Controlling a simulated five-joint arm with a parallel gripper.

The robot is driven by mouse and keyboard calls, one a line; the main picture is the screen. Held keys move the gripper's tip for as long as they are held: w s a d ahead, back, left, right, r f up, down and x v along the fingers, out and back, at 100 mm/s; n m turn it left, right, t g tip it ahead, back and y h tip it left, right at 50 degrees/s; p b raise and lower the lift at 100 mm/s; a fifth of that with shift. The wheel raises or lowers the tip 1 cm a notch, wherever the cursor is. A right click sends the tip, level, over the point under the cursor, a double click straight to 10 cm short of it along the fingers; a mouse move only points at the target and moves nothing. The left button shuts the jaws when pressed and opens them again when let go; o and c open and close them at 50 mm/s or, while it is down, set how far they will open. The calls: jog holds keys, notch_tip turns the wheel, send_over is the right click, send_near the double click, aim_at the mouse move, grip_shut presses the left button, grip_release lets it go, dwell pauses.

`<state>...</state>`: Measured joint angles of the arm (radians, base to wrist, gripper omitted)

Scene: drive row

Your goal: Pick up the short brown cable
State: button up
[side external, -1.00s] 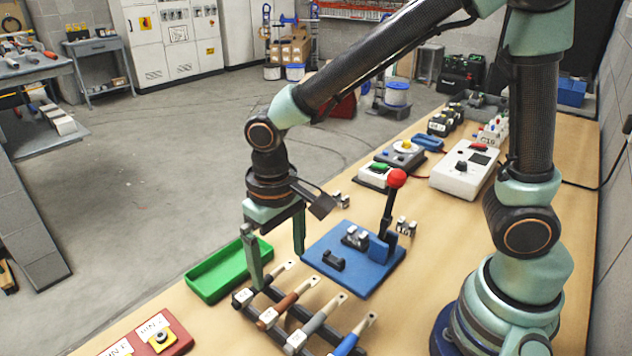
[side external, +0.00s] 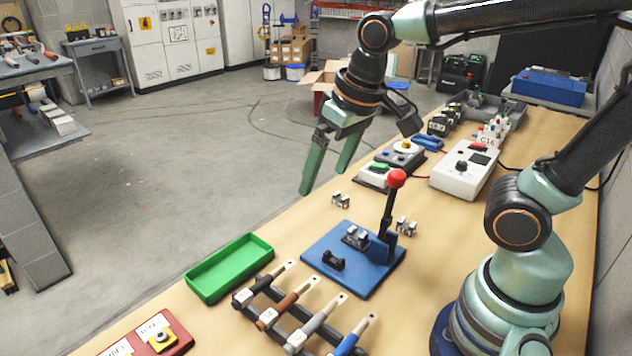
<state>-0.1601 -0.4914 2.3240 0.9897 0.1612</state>
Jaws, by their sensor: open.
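The short brown cable (side external: 288,306) lies in a dark rack (side external: 290,318) at the front of the bench, between a black cable (side external: 265,284) and a grey cable (side external: 316,324). A blue cable (side external: 354,336) lies to the right of the grey one. My gripper (side external: 324,181) is open, with nothing between its two green fingers. It hangs in the air well above and beyond the rack, in the picture near the bench's left edge, apart from the brown cable.
A green tray (side external: 230,268) sits left of the rack. A blue plate (side external: 350,272) with an upright red-knobbed lever (side external: 396,180) stands to the right, near the cables. A red box (side external: 160,336) lies at the front left. White instruments (side external: 464,168) stand farther back.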

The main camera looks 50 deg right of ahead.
jog(key=shift+t+h, duration=0.3)
jog(key=shift+t, duration=0.6)
jog(key=d, duration=0.1)
jog(key=s+d, duration=0.1)
jog(key=d, duration=0.2)
jog(key=shift+s+d+r, duration=0.2)
jog(key=shift+r, duration=0.1)
jog(key=shift+s+d, duration=0.1)
jog(key=shift+d, duration=0.2)
jog(key=c, duration=0.7)
jog(key=n+g+y, duration=0.1)
jog(key=n+g, duration=0.2)
jog(key=n, duration=1.5)
send_near(281, 306)
jog(key=shift+x, duration=4.25)
